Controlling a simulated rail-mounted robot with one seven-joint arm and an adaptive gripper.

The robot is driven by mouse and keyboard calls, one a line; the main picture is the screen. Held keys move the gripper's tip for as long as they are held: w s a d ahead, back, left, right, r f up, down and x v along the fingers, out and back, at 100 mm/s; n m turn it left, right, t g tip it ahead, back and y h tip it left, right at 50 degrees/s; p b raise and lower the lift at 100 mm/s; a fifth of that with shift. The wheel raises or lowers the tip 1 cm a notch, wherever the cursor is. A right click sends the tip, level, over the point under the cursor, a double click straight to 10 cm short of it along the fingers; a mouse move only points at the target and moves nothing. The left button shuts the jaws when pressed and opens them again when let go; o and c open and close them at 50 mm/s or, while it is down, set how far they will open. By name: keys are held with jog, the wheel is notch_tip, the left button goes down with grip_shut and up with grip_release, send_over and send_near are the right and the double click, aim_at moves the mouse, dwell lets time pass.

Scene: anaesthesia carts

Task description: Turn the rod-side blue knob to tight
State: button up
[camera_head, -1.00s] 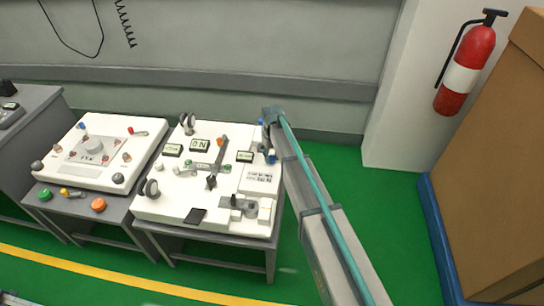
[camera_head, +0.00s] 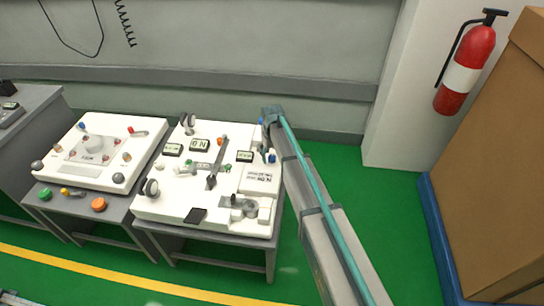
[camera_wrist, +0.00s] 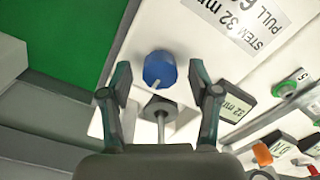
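The blue knob (camera_wrist: 159,70), with a short white line on its face, stands on the white panel in the wrist view. A dark square-ended piece on a metal rod (camera_wrist: 161,110) is just below it in that picture. My gripper (camera_wrist: 160,78) is open, its two dark fingers on either side of the blue knob. A gap shows between the knob and each finger in the picture; whether they are level with it in depth I cannot tell. In the head view my arm reaches over the right side of the white panel (camera_head: 180,207), where small blue parts show beside the gripper.
A white label with "STEM 32 mm" (camera_wrist: 240,18) lies beside the knob. A small display (camera_wrist: 236,107) and a green-ringed fitting (camera_wrist: 285,88) are to the right. A second white panel (camera_head: 72,172) stands to the left. Green floor is open to the right of the table.

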aim_at(272, 157)
notch_tip(272, 157, up, 12)
dwell(0.7)
